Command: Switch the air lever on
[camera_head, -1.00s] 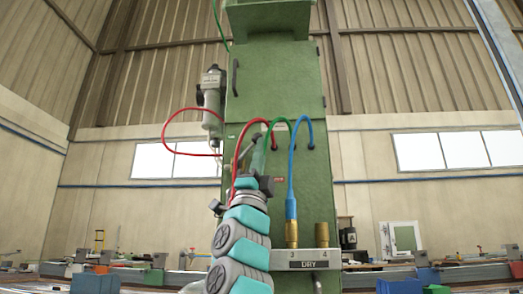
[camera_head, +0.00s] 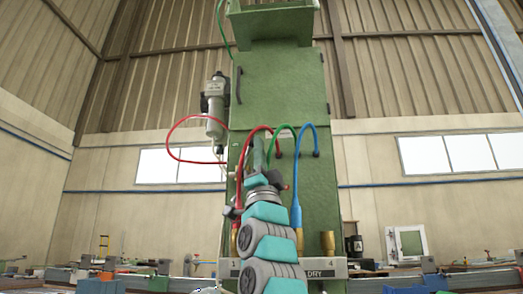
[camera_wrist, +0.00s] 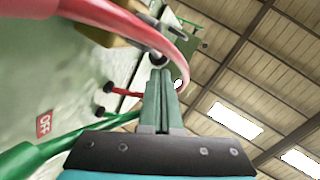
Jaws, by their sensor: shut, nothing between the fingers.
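My gripper (camera_wrist: 160,85) points up in the wrist view, its green fingers shut and empty. A metal rod end beside a brass-coloured block (camera_wrist: 100,33) shows just beyond the fingertips; I cannot tell whether this is the air lever or whether the fingers touch it. A red OFF label (camera_wrist: 43,124) is on the green panel to the left. In the head view my gripper (camera_head: 258,142) is in front of the green cabinet (camera_head: 285,85), left of the hose fittings. A small red mark (camera_head: 286,187) shows right of my wrist. My arm hides the area behind it.
Red (camera_head: 249,150), green (camera_head: 280,127) and blue (camera_head: 299,175) hoses arch close around my gripper. The red hose (camera_wrist: 183,60) passes right beside the fingers. A grey manifold marked DRY (camera_head: 328,274) with brass fittings is below. An air filter (camera_head: 214,105) hangs at left.

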